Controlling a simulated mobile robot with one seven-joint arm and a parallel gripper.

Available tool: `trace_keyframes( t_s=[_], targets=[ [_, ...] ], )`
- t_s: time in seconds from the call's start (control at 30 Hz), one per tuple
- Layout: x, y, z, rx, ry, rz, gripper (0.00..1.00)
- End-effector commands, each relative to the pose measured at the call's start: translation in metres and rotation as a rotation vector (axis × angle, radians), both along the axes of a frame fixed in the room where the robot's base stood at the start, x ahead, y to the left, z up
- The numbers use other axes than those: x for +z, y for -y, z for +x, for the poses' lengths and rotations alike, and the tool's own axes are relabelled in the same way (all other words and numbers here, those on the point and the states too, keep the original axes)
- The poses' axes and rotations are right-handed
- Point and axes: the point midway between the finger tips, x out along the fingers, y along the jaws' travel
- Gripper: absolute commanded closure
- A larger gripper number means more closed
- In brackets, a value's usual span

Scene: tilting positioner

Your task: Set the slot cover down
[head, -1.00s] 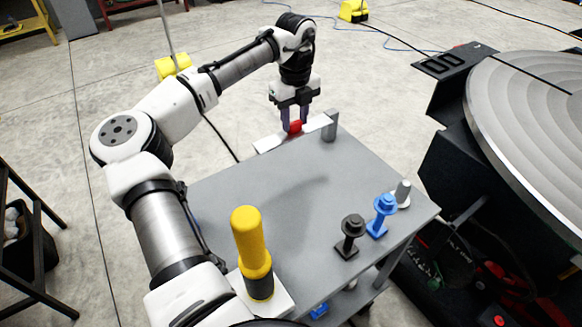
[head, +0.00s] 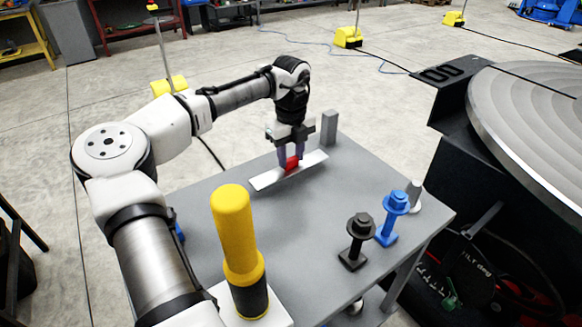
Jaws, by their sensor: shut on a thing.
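The slot cover (head: 265,180) is a flat white strip with a red grip (head: 292,164) at its middle. My gripper (head: 291,160) points down and is shut on the red grip. The strip is at the far part of the grey table (head: 300,235), near a grey upright post (head: 329,128). It is at or just above the tabletop; I cannot tell whether it touches.
A yellow-handled tool (head: 236,240) stands at the near left of the table. A black bolt (head: 358,238), a blue bolt (head: 393,215) and a grey peg (head: 414,192) stand at the right. The table's middle is clear. A large round disc (head: 530,120) is beyond the right edge.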

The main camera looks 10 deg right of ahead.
Motion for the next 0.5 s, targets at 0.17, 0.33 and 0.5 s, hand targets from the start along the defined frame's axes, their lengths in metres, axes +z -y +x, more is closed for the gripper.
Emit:
trace_keyframes(
  t_s=[0.17, 0.33, 0.5],
  targets=[
    [-0.0203, 0.0000, 0.0003, -0.001, 0.002, 0.001, 0.94],
    [-0.0182, 0.0002, 0.0002, 0.000, 0.000, -0.001, 0.94],
    [-0.0194, 0.0002, 0.0000, 0.000, -0.001, -0.001, 0.94]
  ],
)
